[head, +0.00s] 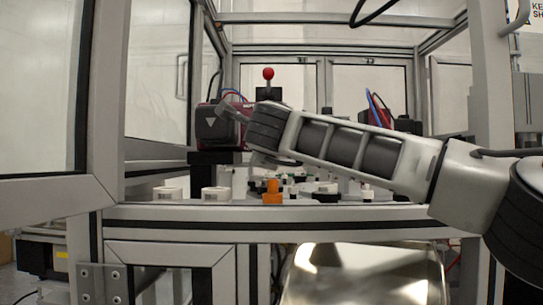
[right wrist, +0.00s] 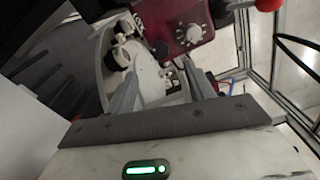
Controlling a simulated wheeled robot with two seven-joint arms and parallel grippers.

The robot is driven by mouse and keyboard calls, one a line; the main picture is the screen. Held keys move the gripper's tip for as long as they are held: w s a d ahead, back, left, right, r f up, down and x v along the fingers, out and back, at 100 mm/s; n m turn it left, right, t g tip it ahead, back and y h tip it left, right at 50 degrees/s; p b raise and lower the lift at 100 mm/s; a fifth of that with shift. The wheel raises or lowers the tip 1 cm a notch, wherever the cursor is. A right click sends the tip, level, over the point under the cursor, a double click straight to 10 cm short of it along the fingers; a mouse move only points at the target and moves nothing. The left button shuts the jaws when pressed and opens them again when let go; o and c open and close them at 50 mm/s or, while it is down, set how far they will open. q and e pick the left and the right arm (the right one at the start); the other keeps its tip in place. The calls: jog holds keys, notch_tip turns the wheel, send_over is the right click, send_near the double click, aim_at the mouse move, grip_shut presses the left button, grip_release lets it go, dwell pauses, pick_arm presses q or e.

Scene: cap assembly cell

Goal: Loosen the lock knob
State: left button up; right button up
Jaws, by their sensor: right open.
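My right arm reaches across the cell from the right in the head view. Its gripper (head: 232,106) is beside a dark red unit with a black front (head: 213,130). In the right wrist view the gripper (right wrist: 160,72) is open, its two grey fingers apart with nothing held between them. Beyond the fingers is the dark red unit's face with a pale round dial knob (right wrist: 193,33). Dark round knobs (right wrist: 119,60) show on the left near a pale disc. I cannot tell which one is the lock knob. My left gripper is not in view.
A red ball (head: 268,73) tops a black post behind my wrist; it also shows in the right wrist view (right wrist: 268,5). Small white containers (head: 215,193) and an orange part (head: 272,191) stand near the front edge. Metal frame posts (head: 108,100) bound the cell.

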jog(key=s+b, duration=0.2)
jog(key=s, duration=0.5)
jog(key=shift+s, duration=0.6)
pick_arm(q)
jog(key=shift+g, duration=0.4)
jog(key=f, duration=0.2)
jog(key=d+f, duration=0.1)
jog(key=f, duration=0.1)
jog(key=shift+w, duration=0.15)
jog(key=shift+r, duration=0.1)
